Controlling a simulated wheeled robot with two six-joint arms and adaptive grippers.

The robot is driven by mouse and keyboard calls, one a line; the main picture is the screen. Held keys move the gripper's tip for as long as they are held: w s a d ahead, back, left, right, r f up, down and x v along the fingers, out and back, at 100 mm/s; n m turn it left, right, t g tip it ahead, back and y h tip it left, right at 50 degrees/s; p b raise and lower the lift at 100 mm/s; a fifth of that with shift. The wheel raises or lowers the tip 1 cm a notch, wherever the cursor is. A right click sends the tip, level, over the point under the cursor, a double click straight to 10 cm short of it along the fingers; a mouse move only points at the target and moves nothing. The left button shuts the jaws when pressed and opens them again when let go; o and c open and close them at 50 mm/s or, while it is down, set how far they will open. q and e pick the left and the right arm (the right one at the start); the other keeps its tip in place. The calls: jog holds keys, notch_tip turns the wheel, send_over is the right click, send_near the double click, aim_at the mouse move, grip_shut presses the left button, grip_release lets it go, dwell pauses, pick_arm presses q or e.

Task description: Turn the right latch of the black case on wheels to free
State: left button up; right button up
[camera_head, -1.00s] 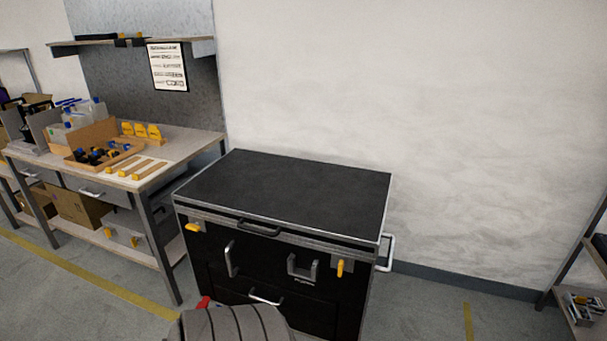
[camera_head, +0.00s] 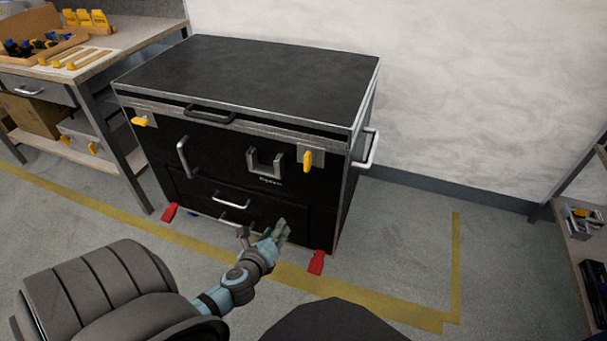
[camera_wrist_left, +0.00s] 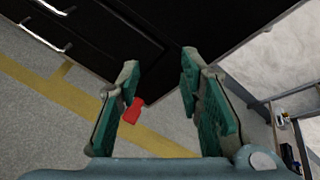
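The black case on wheels (camera_head: 245,85) stands against the wall, its lid on top. Its right latch (camera_head: 307,160) is a yellow handle on a metal plate, pointing about straight down. The left latch (camera_head: 140,121) is yellow and lies about sideways. My left gripper (camera_head: 279,231) is in front of the case's lower right front, below the right latch and apart from it. In the left wrist view its two green-padded fingers (camera_wrist_left: 158,98) are spread with nothing between them. The right latch is not seen in the left wrist view. My right gripper is not in view.
Red pedals (camera_head: 317,262) stick out at the case's foot. Silver handles (camera_head: 183,157) and a bracket (camera_head: 265,163) are on its front. A workbench (camera_head: 120,42) stands left, a shelf (camera_head: 583,218) right. Floor with yellow tape (camera_head: 400,312) is clear in front.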

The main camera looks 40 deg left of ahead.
aim_at(306, 164)
pick_arm(q)
jog(key=w+d+r+m+t+b, duration=0.1)
jog(key=w+r+m+t+b, duration=0.15)
jog(key=r+m, duration=0.2)
jog(key=w+d+r+m+t+b, duration=0.1)
jog(key=r+m+t, duration=0.25)
jog(key=r, duration=0.25)
jog(key=shift+g+y, duration=0.4)
jog(key=shift+g, duration=0.1)
jog(key=x, duration=0.4)
jog(key=b+x, duration=0.1)
jog(key=x, duration=0.8)
jog(key=shift+w+a+r+b, duration=0.1)
jog(key=shift+w+r+b, duration=0.15)
jog(key=shift+r+b, duration=0.1)
jog(key=shift+w+a, duration=0.1)
jog(key=shift+w, duration=0.3)
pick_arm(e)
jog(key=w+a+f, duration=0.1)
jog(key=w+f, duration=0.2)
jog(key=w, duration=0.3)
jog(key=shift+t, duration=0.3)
pick_arm(q)
grip_shut()
